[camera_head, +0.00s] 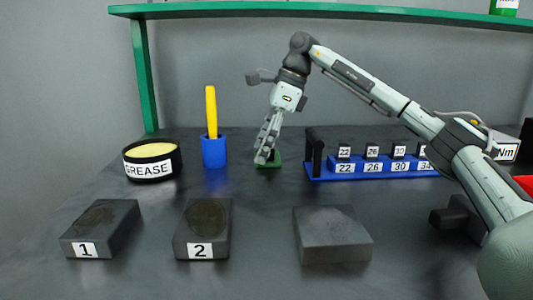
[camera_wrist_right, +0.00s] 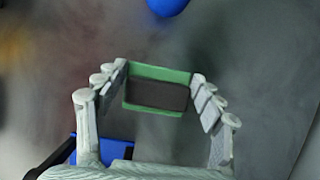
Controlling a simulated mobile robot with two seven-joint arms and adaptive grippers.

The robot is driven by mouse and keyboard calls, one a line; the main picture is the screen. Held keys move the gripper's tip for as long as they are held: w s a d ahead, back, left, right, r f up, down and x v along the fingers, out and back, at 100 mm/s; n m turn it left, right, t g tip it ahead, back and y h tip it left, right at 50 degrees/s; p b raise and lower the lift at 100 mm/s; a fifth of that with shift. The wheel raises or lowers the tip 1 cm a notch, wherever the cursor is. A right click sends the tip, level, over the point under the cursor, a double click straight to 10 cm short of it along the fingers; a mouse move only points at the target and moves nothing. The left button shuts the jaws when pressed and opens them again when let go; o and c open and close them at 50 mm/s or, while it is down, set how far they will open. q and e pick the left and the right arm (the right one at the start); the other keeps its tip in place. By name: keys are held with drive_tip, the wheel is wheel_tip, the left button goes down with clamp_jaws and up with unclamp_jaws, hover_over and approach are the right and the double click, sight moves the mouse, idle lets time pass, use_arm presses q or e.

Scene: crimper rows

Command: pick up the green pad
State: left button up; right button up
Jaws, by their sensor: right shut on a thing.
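The green pad (camera_head: 276,162) is at the back middle of the dark table, right of the blue cup. In the right wrist view the pad (camera_wrist_right: 157,93) shows a dark face with green strips along its long edges. My right gripper (camera_head: 264,157) comes down on the pad from above. In the right wrist view its fingers (camera_wrist_right: 160,78) stand at the pad's two short ends and are shut on it. I cannot tell whether the pad touches the table. My left gripper is not in view.
A blue cup (camera_head: 214,151) with a yellow handle and a grease tin (camera_head: 153,170) stand to the left. A blue rack (camera_head: 320,172) with numbered pieces is close on the right. Blocks 1 (camera_head: 100,228), 2 (camera_head: 203,228) and an unlabelled one (camera_head: 332,235) lie in front. A green shelf (camera_head: 330,11) spans above.

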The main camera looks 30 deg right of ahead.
drive_tip(key=r, duration=0.4)
drive_tip(key=shift+a+r+p, duration=0.3)
drive_tip(key=shift+r, duration=0.05)
drive_tip(key=s+a+r, duration=0.3)
drive_tip(key=a+r, duration=0.3)
drive_tip(key=a, duration=0.4)
drive_tip(key=shift+s+a+r, duration=0.15)
drive_tip(key=shift+s+a, duration=0.15)
